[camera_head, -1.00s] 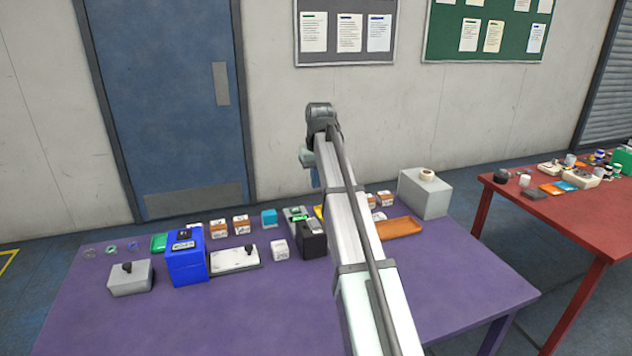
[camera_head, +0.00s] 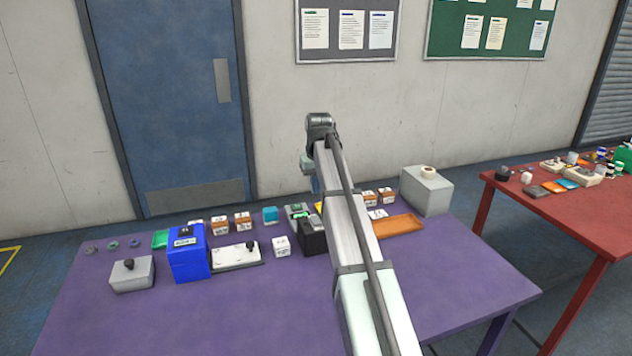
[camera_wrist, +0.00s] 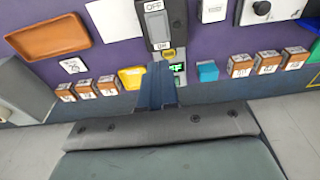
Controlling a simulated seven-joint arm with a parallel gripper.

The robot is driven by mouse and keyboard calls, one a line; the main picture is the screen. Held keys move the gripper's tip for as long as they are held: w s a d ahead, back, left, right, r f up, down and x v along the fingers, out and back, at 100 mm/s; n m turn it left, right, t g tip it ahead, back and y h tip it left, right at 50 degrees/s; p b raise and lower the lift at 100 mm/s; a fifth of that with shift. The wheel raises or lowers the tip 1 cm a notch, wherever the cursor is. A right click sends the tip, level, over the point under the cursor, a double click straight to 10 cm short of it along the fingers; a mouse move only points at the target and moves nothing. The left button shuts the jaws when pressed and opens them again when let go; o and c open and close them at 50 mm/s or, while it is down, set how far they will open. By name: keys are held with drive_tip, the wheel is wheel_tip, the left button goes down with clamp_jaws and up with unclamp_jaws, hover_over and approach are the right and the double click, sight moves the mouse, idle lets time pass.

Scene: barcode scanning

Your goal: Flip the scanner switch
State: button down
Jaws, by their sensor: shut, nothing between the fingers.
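In the wrist view the scanner (camera_wrist: 177,35) is a dark unit at the top middle. On it is a grey switch (camera_wrist: 157,26) between an OFF label above and an ON label below. A round yellow piece and a small green display sit beside the ON end. My gripper (camera_wrist: 159,70) is shut and empty, its blue fingers pointing at the ON end from below. I cannot tell whether they touch the scanner. In the head view the scanner (camera_head: 313,236) is partly hidden behind my arm; only a blue bit of my gripper (camera_head: 315,184) shows above the table.
An orange tray (camera_head: 399,226) and a grey box (camera_head: 427,190) stand right of the scanner. Small brown-and-white boxes line the back. A blue box (camera_head: 188,253) and a white plate (camera_head: 234,257) are left. The purple table (camera_head: 230,315) is clear in front.

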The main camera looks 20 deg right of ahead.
sight(314, 217)
drive_tip(key=f, duration=0.3)
drive_tip(key=w+f, duration=0.1)
drive_tip(key=f, duration=0.6)
drive_tip(key=shift+w, duration=0.15)
drive_tip(key=shift+w+f, duration=0.1)
drive_tip(key=shift+f, duration=0.05)
drive_tip(key=shift+s, duration=0.25)
drive_tip(key=shift+s+r, duration=0.2)
drive_tip(key=shift+s, duration=0.35)
drive_tip(key=shift+r, duration=0.2)
wheel_tip(314, 217, up, 14)
drive_tip(key=s, duration=0.2)
drive_tip(key=shift+f, duration=0.25)
